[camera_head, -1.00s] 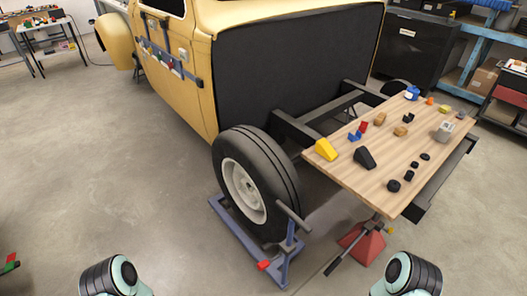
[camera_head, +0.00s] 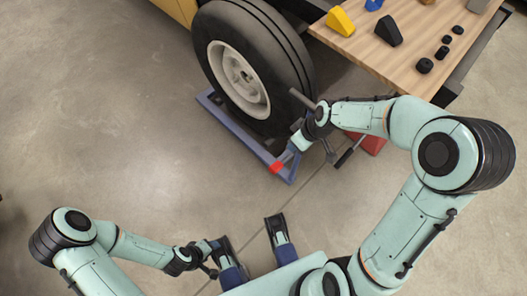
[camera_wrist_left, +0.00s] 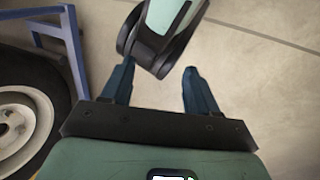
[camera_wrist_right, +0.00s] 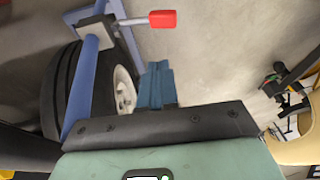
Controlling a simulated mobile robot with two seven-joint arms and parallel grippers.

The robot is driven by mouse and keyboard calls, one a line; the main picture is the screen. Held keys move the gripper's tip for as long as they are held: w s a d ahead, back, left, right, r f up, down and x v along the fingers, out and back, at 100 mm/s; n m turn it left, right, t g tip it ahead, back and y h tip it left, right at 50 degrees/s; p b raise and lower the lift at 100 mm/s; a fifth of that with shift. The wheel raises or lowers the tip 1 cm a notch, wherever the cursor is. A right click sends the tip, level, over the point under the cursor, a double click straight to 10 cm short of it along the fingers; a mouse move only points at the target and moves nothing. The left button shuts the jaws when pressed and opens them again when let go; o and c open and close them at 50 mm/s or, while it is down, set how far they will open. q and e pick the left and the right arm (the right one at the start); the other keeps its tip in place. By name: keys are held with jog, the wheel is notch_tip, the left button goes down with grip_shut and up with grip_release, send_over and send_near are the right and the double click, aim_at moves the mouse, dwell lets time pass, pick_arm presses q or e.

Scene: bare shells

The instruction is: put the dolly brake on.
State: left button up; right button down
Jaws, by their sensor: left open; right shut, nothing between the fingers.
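The blue wheel dolly (camera_head: 238,130) sits on the floor around the foot of the black tyre (camera_head: 285,75). Its brake lever with a red tip (camera_head: 276,167) sticks out at the front corner. The red tip also shows in the right wrist view (camera_wrist_right: 162,19), ahead of the fingers and apart from them in the picture. My right gripper (camera_head: 288,155) is shut and empty, close beside the red tip; its fingers (camera_wrist_right: 155,85) show together. My left gripper (camera_head: 212,256) is open and empty, low at the front, away from the dolly; its spread fingers show in the left wrist view (camera_wrist_left: 158,88).
A red stand (camera_head: 372,145) with a dark handle is behind my right forearm. A wooden table top (camera_head: 415,35) with chocks and small dark pieces overhangs at upper right. A grey bar (camera_head: 302,98) rises beside the tyre. The floor at left is clear.

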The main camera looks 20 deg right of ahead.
jog(key=b, duration=0.3)
send_near(275, 168)
jog(key=w+f, duration=0.1)
jog(key=f, duration=0.2)
jog(key=w+f, duration=0.1)
jog(key=f, duration=0.1)
jog(key=shift+w+a+f, duration=0.1)
jog(key=shift+w+a, duration=0.05)
jog(key=shift+w, duration=0.15)
pick_arm(q)
jog(key=w+a+f+t+y, duration=0.1)
jog(key=w+a+f, duration=0.1)
jog(key=w+f, duration=0.2)
jog(key=shift+w+a+t+b, duration=0.3)
jog(key=shift+w+a+t, duration=0.1)
jog(key=shift+w, duration=0.4)
pick_arm(e)
jog(key=shift+s+a+f, duration=0.1)
jog(key=shift+a+f, duration=0.15)
jog(key=shift+f, duration=0.3)
pick_arm(q)
jog(key=shift+f, duration=0.1)
pick_arm(e)
jog(key=shift+f, duration=0.1)
